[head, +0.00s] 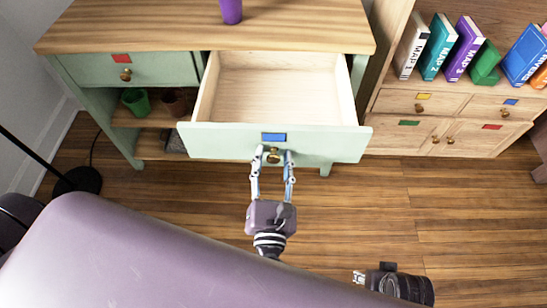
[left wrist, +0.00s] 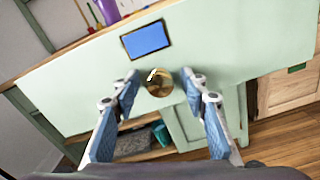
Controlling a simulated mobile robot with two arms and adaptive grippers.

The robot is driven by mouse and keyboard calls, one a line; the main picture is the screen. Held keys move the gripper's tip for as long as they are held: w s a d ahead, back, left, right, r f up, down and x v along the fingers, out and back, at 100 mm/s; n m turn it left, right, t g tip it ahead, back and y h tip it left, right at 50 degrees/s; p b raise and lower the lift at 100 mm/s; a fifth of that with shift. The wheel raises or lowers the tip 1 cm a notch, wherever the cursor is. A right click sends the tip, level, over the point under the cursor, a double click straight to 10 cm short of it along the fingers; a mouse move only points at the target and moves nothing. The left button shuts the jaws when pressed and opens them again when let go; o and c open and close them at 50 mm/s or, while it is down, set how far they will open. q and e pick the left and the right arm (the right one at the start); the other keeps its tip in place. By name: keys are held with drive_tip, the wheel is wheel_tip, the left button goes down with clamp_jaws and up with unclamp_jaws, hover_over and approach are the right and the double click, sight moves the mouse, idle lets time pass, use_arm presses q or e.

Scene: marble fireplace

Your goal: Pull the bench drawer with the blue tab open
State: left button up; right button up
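The pale green bench drawer (head: 335,142) with the blue tab (head: 273,137) is pulled well out, and its inside looks empty. Its round brass knob (head: 274,157) is below the tab. My left gripper (head: 273,153) is at the knob with one finger on each side. In the left wrist view the knob (left wrist: 158,82) lies between the parted fingertips, with a gap on both sides, under the blue tab (left wrist: 146,40). My right gripper (head: 360,277) shows only partly at the bottom right of the head view, away from the bench.
The bench top (head: 150,25) holds a purple cup (head: 231,10). A red-tabbed drawer (head: 150,70) at left is shut, above shelves with a green pot (head: 136,102). A wooden bookcase (head: 390,103) with small drawers stands right. Wood floor (head: 400,195) is clear in front. A lamp base (head: 80,180) stands left.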

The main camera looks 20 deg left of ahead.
use_arm(q)
drive_tip(key=v, duration=1.2)
drive_tip(key=shift+r, duration=0.1)
idle(0.4)
